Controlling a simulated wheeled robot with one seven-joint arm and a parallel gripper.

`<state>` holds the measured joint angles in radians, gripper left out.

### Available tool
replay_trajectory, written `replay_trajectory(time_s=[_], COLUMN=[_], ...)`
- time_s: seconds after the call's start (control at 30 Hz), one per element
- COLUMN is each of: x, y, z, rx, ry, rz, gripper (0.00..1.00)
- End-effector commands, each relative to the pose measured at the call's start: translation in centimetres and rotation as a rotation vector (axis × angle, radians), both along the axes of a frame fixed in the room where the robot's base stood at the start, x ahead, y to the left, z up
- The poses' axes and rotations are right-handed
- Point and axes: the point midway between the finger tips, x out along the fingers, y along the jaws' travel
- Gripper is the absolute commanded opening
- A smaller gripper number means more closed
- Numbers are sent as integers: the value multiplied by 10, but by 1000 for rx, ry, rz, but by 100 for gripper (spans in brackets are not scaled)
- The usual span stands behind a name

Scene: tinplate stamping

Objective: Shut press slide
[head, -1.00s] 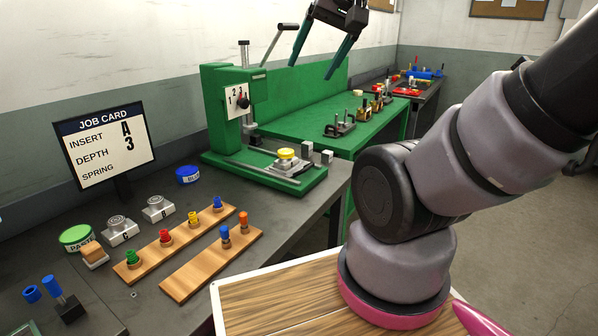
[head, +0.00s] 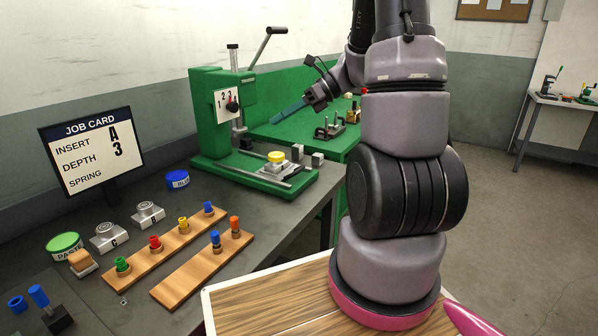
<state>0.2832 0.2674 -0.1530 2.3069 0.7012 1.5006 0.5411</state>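The green press (head: 209,130) stands at the back of the dark bench, with its lever raised and a dial plate marked 1 2 3 on its front. Its slide (head: 275,172) is a grey block on rails, standing out in front of the press column and to the right of it. A yellow-topped piece (head: 276,157) sits on the slide. My gripper (head: 276,121) is above and behind the slide, to the right of the press column, apart from both. Its teal fingers overlap from the side, so their gap is hidden.
A job card (head: 92,152) reads insert A, depth 3. Wooden peg boards (head: 202,267), grey inserts (head: 148,214), a blue tin (head: 177,180) and a green tin (head: 64,245) lie on the near bench. A green bench (head: 275,131) holds fixtures behind.

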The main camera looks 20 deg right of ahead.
Motion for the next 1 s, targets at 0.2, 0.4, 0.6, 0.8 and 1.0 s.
replay_trajectory(time_s=[0.2,0.4,0.6,0.8,1.0], x=[51,79,83,82,100], y=[-50,-112,-163,-180,-166], z=[-67,-143,-208,-233,-238], rx=[312,591,798,873,874], ry=[333,588,742,789,791], rz=[-379,-721,-969,-1058,-1055], gripper=[32,32,32,32,32])
